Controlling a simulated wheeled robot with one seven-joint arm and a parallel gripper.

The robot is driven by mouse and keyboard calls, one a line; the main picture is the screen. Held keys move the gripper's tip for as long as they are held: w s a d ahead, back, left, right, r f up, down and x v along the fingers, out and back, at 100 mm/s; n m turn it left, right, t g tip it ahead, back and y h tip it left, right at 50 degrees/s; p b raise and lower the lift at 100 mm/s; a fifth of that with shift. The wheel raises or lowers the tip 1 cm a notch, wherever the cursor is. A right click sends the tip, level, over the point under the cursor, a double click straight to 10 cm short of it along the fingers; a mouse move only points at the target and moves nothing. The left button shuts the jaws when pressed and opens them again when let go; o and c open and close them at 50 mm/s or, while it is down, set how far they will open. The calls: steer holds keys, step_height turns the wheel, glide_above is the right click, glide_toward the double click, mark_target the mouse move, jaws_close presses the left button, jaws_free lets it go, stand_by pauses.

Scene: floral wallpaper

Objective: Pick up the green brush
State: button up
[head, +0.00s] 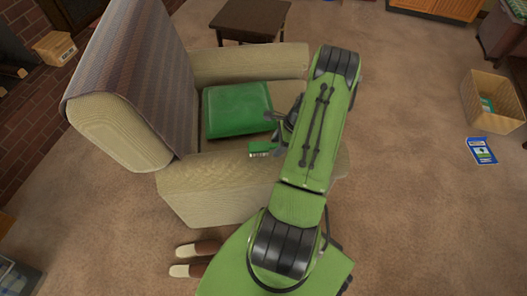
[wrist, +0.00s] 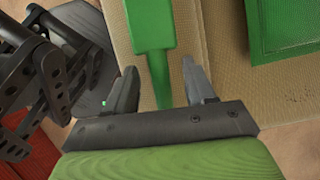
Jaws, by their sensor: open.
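My gripper (wrist: 159,68) is open, one finger on each side of the handle, with gaps on both sides. I cannot tell whether the fingers are level with the handle or above it. In the head view my arm hides most of the gripper and the handle's end.
The beige armchair (head: 205,190) has a green cushion (head: 237,108) on its seat; the cushion (wrist: 290,25) is right of the brush in the wrist view. A small dark table (head: 250,18) stands behind. Slippers (head: 195,258), an open box (head: 492,108) and a blue booklet (head: 482,151) lie on the carpet.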

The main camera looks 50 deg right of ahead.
mark_target(276, 145)
steer(key=shift+x, duration=0.8)
steer(key=shift+r, duration=0.1)
jaws_close()
step_height(276, 145, up, 10)
steer(key=p, duration=0.3)
